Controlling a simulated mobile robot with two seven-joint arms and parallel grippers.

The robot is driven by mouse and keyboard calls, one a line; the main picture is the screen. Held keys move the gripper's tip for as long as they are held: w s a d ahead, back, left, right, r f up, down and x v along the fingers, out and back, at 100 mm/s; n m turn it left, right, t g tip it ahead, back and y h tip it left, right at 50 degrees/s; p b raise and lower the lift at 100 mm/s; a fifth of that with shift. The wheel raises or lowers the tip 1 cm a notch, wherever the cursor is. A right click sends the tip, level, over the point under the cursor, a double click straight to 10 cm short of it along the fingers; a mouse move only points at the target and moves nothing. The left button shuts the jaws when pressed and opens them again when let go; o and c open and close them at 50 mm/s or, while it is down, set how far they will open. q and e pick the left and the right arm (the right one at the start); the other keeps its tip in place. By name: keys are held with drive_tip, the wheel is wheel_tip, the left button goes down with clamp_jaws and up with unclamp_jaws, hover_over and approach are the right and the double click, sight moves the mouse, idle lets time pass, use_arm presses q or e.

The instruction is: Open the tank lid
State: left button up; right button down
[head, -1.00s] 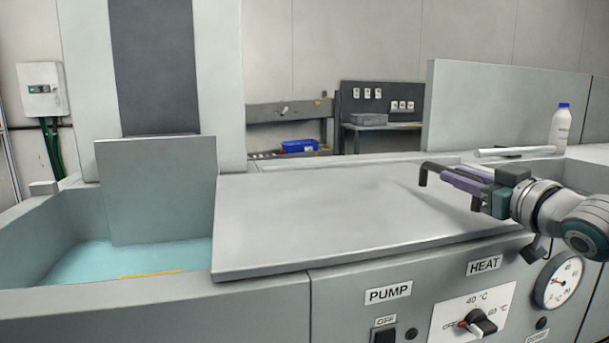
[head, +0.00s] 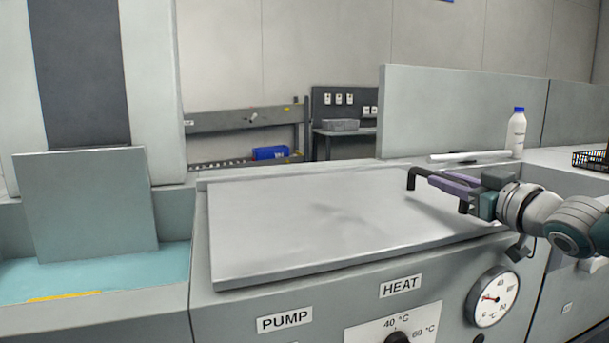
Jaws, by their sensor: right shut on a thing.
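The tank lid (head: 300,225) is a flat grey metal plate lying shut on top of the machine's front body. A dark U-shaped handle (head: 411,181) stands near the lid's right end. My right gripper (head: 453,187), with purple fingers, reaches in from the right and is shut on this handle. The fingers cover part of the handle, so the exact contact is partly hidden. My left gripper is not in view.
An open basin with blue water (head: 120,270) and an upright grey panel (head: 85,205) lies left of the lid. A white bottle with a blue cap (head: 516,135) and a white rod (head: 470,156) stand behind my right arm. A gauge (head: 492,297) is below it.

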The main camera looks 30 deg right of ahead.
drive_tip(key=shift+s+d+f, duration=0.1)
drive_tip(key=shift+d+f, duration=0.05)
drive_tip(key=shift+f, duration=0.05)
drive_tip(key=c, duration=1.1)
unclamp_jaws()
drive_tip(key=shift+d, duration=0.1)
drive_tip(key=o, duration=0.3)
drive_tip(key=shift+d+r, duration=0.1)
drive_tip(key=shift+r, duration=0.05)
drive_tip(key=shift+o, duration=0.2)
drive_tip(key=shift+s+a+r+p, duration=0.1)
drive_tip(key=shift+s+a+p, duration=0.15)
drive_tip(key=shift+s+p, duration=0.25)
drive_tip(key=p+v, duration=0.3)
drive_tip(key=v, duration=0.5)
drive_tip(key=shift+s+a, duration=0.1)
drive_tip(key=shift+s, duration=0.3)
